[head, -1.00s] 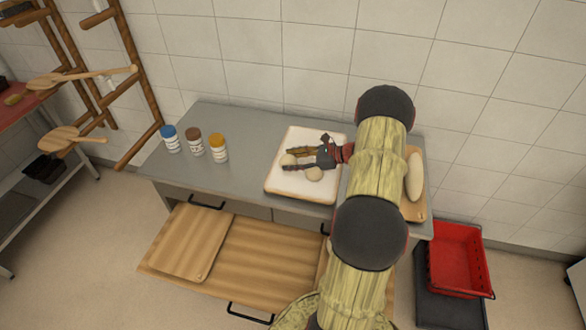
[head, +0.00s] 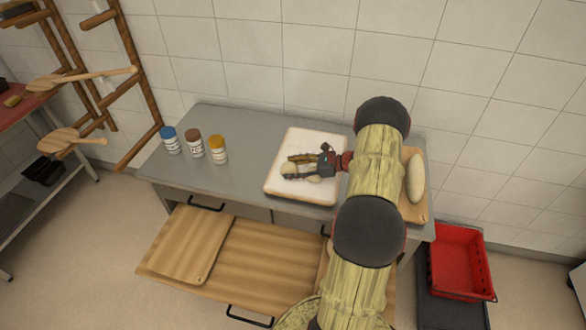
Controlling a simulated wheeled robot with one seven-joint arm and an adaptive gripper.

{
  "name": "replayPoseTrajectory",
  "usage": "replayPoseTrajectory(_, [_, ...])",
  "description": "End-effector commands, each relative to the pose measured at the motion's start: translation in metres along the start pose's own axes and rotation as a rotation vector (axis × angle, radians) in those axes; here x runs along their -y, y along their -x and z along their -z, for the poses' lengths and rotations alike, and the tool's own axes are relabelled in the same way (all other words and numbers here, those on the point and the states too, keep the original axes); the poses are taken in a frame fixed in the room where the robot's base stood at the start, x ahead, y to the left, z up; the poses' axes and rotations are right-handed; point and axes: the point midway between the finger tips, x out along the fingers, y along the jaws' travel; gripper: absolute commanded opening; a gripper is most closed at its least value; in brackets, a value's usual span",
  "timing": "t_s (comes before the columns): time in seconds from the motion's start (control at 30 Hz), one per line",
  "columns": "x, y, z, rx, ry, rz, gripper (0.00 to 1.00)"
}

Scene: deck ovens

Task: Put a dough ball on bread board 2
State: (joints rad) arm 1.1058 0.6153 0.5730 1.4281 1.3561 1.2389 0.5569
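A white, thick-edged board (head: 278,187) lies on the grey counter, with pale dough on it. My gripper (head: 287,167) is low over this board, pointing left, with one finger on the far side and one on the near side. A pale dough ball (head: 291,168) shows between the fingers. I cannot tell whether the fingers press on it. Any other dough there is hidden by my gripper. A wooden board (head: 191,243) lies at the left of the pulled-out wooden surface below the counter. Another wooden board (head: 412,213) carries a long pale loaf (head: 415,178). No board number is readable.
Three jars with blue (head: 170,139), brown (head: 194,145) and orange (head: 217,149) lids stand on the counter's left. A red crate (head: 459,262) is at the right. My arm hides part of the counter and the pulled-out wooden surface (head: 260,265).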

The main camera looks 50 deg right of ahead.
Motion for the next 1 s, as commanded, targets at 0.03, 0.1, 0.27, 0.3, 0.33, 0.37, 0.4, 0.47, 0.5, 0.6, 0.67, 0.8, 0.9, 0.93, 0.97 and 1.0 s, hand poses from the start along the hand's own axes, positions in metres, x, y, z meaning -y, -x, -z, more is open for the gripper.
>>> replayPoseTrajectory(0.03, [0.0, 0.0, 0.0, 0.0, 0.0, 0.0, 0.58])
replayPoseTrajectory(0.1, [0.0, 0.0, 0.0, 0.0, 0.0, 0.0, 0.62])
replayPoseTrajectory(0.27, [0.0, 0.0, 0.0, 0.0, 0.0, 0.0, 0.66])
replayPoseTrajectory(0.3, [0.0, 0.0, 0.0, 0.0, 0.0, 0.0, 0.66])
replayPoseTrajectory(0.33, [0.0, 0.0, 0.0, 0.0, 0.0, 0.0, 0.66])
replayPoseTrajectory(0.37, [0.0, 0.0, 0.0, 0.0, 0.0, 0.0, 0.66])
replayPoseTrajectory(0.4, [0.0, 0.0, 0.0, 0.0, 0.0, 0.0, 0.66])
replayPoseTrajectory(0.47, [0.0, 0.0, -0.001, 0.0, 0.0, 0.0, 0.66])
replayPoseTrajectory(0.5, [0.0, 0.001, -0.002, 0.0, 0.0, 0.0, 0.66])
replayPoseTrajectory(0.6, [0.001, 0.008, -0.004, 0.0, 0.0, 0.002, 0.66])
replayPoseTrajectory(0.67, [0.001, 0.016, -0.004, 0.0, 0.0, 0.003, 0.66])
replayPoseTrajectory(0.8, [0.001, 0.044, -0.004, 0.0, -0.002, 0.004, 0.66])
replayPoseTrajectory(0.9, [0.001, 0.065, -0.004, 0.0, -0.002, 0.004, 0.66])
replayPoseTrajectory(0.93, [0.001, 0.071, -0.004, 0.0, -0.002, 0.004, 0.66])
replayPoseTrajectory(0.97, [0.0, 0.077, -0.004, 0.0, -0.001, 0.003, 0.66])
replayPoseTrajectory(1.0, [0.001, 0.085, -0.004, 0.0, -0.001, 0.004, 0.66])
